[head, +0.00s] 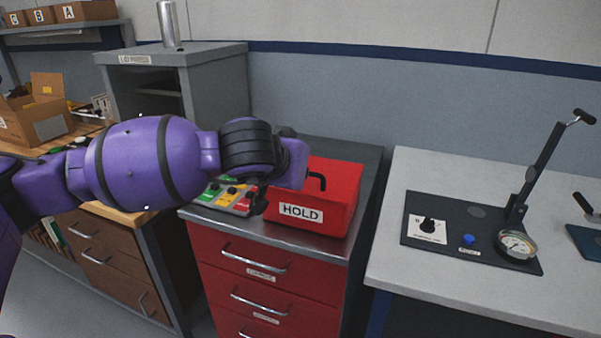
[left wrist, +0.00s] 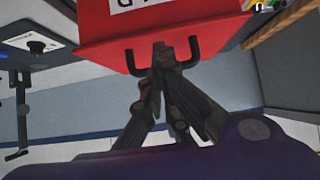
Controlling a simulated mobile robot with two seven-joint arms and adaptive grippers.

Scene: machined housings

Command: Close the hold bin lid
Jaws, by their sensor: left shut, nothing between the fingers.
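The hold bin (head: 335,215) is a red box with a white HOLD label, standing on the red drawer cabinet. Its red lid (head: 345,180) lies over the top with a black handle (head: 317,178); I cannot tell whether it sits fully flush. In the left wrist view, the bin (left wrist: 215,25) appears upside down, with the handle (left wrist: 193,48) at its lower edge. My left gripper (left wrist: 161,50) is shut and empty, its fingertips in front of the handle's middle; contact is unclear. In the head view, my purple wrist hides part of the lid and most of the gripper. My right gripper is not in view.
A tray with green, yellow and red sections (head: 226,194) lies left of the bin. A grey cabinet (head: 222,85) with a metal cylinder (head: 168,24) stands behind. A light bench (head: 410,275) at the right carries a lever fixture with a gauge (head: 516,245).

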